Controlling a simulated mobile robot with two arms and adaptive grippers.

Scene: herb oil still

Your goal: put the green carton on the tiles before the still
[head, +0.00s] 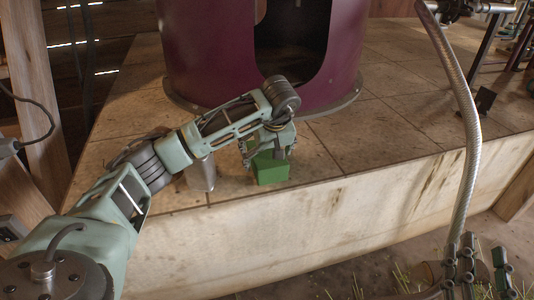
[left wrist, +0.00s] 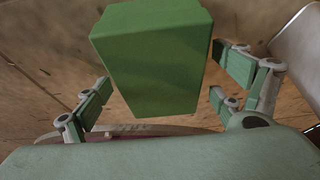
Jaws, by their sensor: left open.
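The green carton (head: 271,168) appears to stand upright on the tiles (head: 318,165), near the front edge of the platform and before the still (head: 210,50). My left gripper (head: 268,147) is over and around its back side, with the jaws open. In the left wrist view the carton (left wrist: 152,60) is between the finger pads, and a gap shows on its right side. Whether the left pad touches it I cannot tell. My right gripper (head: 478,266) is low at the bottom right, off the platform, and its jaw state is unclear.
A metal cup (head: 201,174) stands just left of the carton, partly behind my left arm. A ribbed metal hose (head: 470,130) hangs at the right. A small dark bracket (head: 484,100) stands on the right tiles. The tiles right of the carton are clear.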

